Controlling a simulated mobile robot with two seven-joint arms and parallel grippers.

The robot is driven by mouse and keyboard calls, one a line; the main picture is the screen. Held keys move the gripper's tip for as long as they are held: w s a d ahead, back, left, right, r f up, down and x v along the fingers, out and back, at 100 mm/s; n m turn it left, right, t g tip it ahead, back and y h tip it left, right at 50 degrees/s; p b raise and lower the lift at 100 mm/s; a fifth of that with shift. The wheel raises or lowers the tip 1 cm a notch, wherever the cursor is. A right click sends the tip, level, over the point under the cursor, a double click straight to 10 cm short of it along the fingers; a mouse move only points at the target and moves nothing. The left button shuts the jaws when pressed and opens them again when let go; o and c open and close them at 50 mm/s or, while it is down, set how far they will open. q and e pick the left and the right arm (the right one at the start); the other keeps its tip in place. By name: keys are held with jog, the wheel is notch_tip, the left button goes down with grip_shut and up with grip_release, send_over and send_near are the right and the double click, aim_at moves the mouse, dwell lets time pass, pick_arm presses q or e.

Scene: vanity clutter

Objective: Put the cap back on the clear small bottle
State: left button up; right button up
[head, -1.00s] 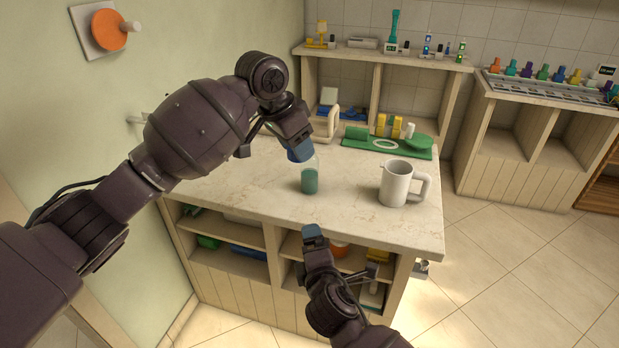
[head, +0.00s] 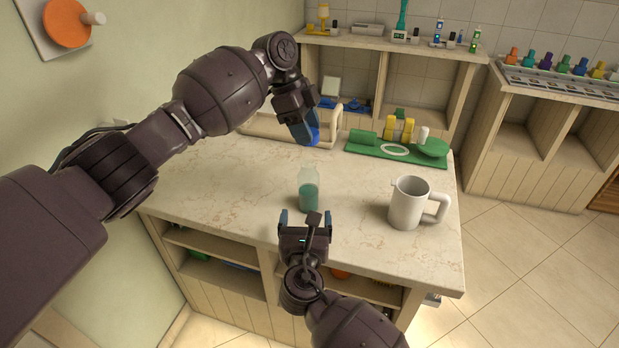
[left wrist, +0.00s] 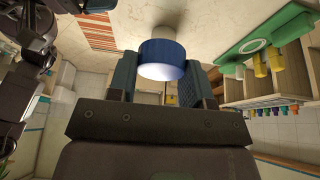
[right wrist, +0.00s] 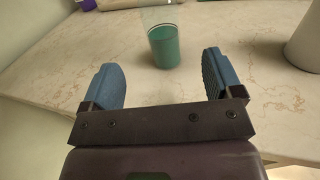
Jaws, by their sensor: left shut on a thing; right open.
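The clear small bottle (head: 309,188), with teal liquid in its lower part, stands upright and uncapped on the marble counter. It also shows in the right wrist view (right wrist: 164,44), beyond and between the fingers. My left gripper (head: 309,136) is shut on the blue cap (left wrist: 162,58), held in the air above and behind the bottle, apart from it. In the head view the cap (head: 315,132) is partly hidden by the fingers. My right gripper (head: 305,221) is open and empty at the near side of the bottle, its blue fingers pointing toward it without visible contact.
A white mug (head: 408,203) stands on the counter (head: 240,180) to the right of the bottle. A green tray (head: 372,151) with yellow pieces and a white ring lies at the back right. A beige-framed stand is behind my left gripper. The counter's left part is clear.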

aim_at(309, 182)
pick_arm(q)
jog(key=shift+w, duration=0.45)
pick_arm(e)
jog(key=shift+w, duration=0.45)
pick_arm(q)
jog(key=shift+s, duration=0.25)
pick_arm(e)
jog(key=shift+s, duration=0.25)
pick_arm(q)
jog(key=shift+w, duration=0.1)
pick_arm(e)
jog(key=w, duration=1.2)
jog(key=shift+w+d, duration=0.1)
jog(key=shift+d, duration=0.25)
jog(key=c, duration=1.4)
pick_arm(q)
jog(key=shift+f, duration=2.45)
pick_arm(e)
jog(key=shift+o, duration=0.2)
